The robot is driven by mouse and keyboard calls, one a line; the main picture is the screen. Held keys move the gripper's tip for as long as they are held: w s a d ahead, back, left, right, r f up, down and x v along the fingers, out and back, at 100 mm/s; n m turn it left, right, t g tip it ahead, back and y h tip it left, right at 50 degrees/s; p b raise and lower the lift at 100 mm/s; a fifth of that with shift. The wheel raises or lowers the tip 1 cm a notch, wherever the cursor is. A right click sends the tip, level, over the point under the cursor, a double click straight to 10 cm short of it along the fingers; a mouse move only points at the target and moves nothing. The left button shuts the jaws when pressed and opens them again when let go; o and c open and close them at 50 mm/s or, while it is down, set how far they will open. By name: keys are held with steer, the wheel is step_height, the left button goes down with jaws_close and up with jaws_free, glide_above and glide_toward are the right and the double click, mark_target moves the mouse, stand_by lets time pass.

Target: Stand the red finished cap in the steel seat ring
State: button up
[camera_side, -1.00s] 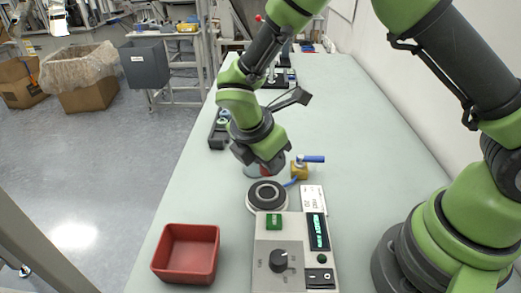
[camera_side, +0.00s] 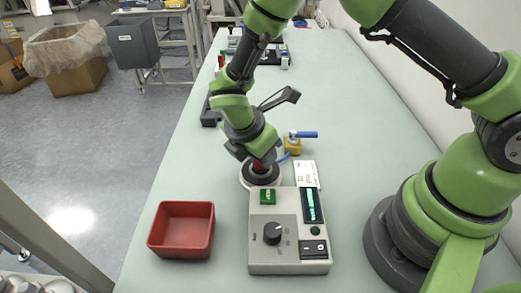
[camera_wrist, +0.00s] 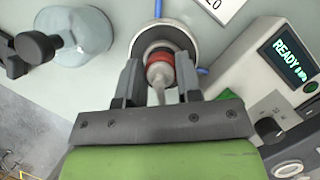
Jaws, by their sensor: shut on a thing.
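My gripper (camera_side: 257,157) is shut on the red cap (camera_side: 260,167), low over the round seat ring (camera_side: 274,180) beside the grey control box. In the wrist view, the cap (camera_wrist: 159,58) sits between the two fingers of my gripper (camera_wrist: 160,72); a red band and a pale stem show. The ring (camera_wrist: 190,33) shows as a pale rim around a dark ring behind the cap. The cap lines up roughly with the ring's middle. I cannot tell whether it touches the ring. My fingers hide part of the cap and ring.
The grey control box (camera_side: 290,255) with a lit READY display (camera_wrist: 289,60) stands close to the ring. A brass valve with a blue lever (camera_side: 303,134) is behind it. A red bin (camera_side: 181,230) is at left. In the wrist view, a glassy jar (camera_wrist: 88,32) stands left.

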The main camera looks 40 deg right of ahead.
steer(key=shift+f, duration=0.35)
stand_by(0.3)
steer(key=shift+f, duration=0.25)
steer(key=shift+f, duration=0.1)
stand_by(0.5)
steer(key=o, duration=0.7)
steer(key=shift+r, duration=3.5)
